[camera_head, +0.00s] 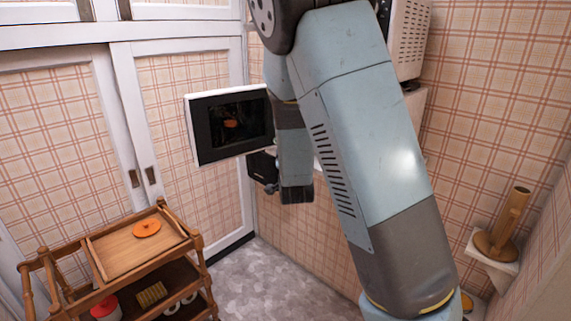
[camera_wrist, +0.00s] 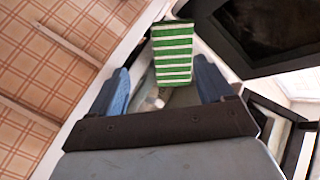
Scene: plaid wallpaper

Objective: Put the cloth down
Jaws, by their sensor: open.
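A green-and-white striped cloth (camera_wrist: 172,52) shows in the wrist view, just beyond and between the fingertips of my gripper (camera_wrist: 161,66). The two blue fingers are spread apart, with clear gaps on either side of the cloth. The cloth looks flat-faced and upright in the picture; I cannot tell what it rests on or whether it touches a finger. In the head view my arm hangs in front of the wall, and the cloth does not show there.
An open appliance door (camera_head: 230,122) with dark glass stands left of my arm. A wooden trolley (camera_head: 135,262) holds an orange disc (camera_head: 146,228) at lower left. A wooden holder (camera_head: 503,232) stands on a wall shelf at right. The grey floor (camera_head: 270,285) is clear.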

